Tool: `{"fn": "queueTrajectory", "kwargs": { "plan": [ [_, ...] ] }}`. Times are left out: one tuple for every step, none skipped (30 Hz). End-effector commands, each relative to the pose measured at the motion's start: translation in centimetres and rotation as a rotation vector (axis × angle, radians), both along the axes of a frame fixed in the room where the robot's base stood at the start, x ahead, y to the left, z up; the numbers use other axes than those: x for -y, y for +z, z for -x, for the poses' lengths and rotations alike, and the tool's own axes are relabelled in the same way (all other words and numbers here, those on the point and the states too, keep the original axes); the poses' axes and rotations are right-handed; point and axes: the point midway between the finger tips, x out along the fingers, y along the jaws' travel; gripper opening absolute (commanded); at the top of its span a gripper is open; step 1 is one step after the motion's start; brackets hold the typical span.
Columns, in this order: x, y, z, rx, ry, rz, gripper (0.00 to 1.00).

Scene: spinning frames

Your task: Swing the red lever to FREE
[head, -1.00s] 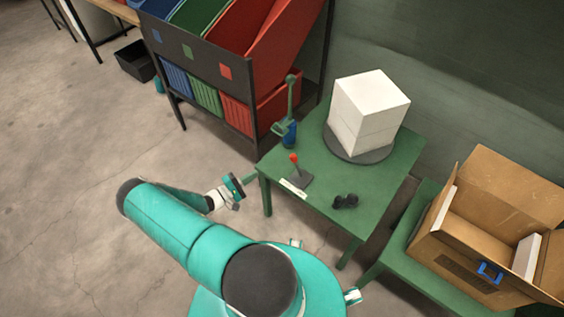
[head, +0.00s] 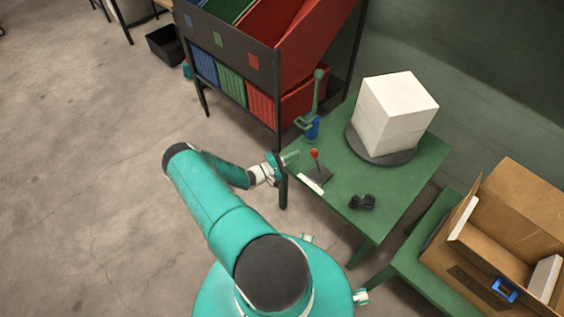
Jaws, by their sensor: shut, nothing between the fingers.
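The red lever (head: 314,154) is a short stick with a red knob on a dark base plate near the left front edge of the green table (head: 401,213). A white label strip (head: 310,185) lies in front of its base; its words are too small to read. My gripper (head: 288,158) is shut and empty at the table's left edge, just left of the lever and apart from it. The fingertips are small in this view.
White blocks (head: 399,108) stand on a dark round turntable (head: 352,141) at the back. A green upright tool with a blue part (head: 312,128) stands at the back left corner. Small black items (head: 362,202) lie at the front. An open cardboard box (head: 510,225) is at right.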

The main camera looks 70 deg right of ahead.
Motion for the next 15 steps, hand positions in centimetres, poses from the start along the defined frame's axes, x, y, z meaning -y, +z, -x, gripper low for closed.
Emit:
{"fn": "queueTrajectory", "kwargs": {
  "plan": [
    [0.1, 0.4, 0.9, -0.002, -0.004, 0.0, 0.0],
    [0.1, 0.6, 1.4, -0.001, -0.003, -0.001, 0.0],
    [0.1, 0.8, 2.0, -0.002, -0.003, -0.002, 0.0],
    [0.1, 0.9, 2.3, -0.001, -0.004, -0.002, 0.0],
    [0.2, 1.0, 2.6, 0.0, -0.002, -0.001, 0.0],
    [0.2, 1.2, 3.0, -0.001, -0.002, -0.002, 0.0],
    [0.2, 1.3, 3.2, -0.002, -0.001, -0.001, 0.0],
    [0.3, 1.3, 3.3, -0.001, -0.001, 0.0, 0.0],
    [0.3, 1.4, 3.5, 0.0, -0.001, 0.0, 0.0],
    [0.3, 1.4, 3.5, 0.0, 0.0, 0.0, 0.0],
    [0.3, 1.4, 3.6, 0.001, 0.0, 0.001, 0.0],
    [0.3, 1.5, 3.6, 0.001, 0.0, 0.001, 0.0],
    [0.3, 1.5, 3.6, 0.001, 0.0, 0.001, 0.0],
    [0.3, 1.5, 3.6, 0.001, 0.0, 0.001, 0.0],
    [0.3, 1.5, 3.6, 0.0, 0.0, 0.0, 0.0]
  ]
}}
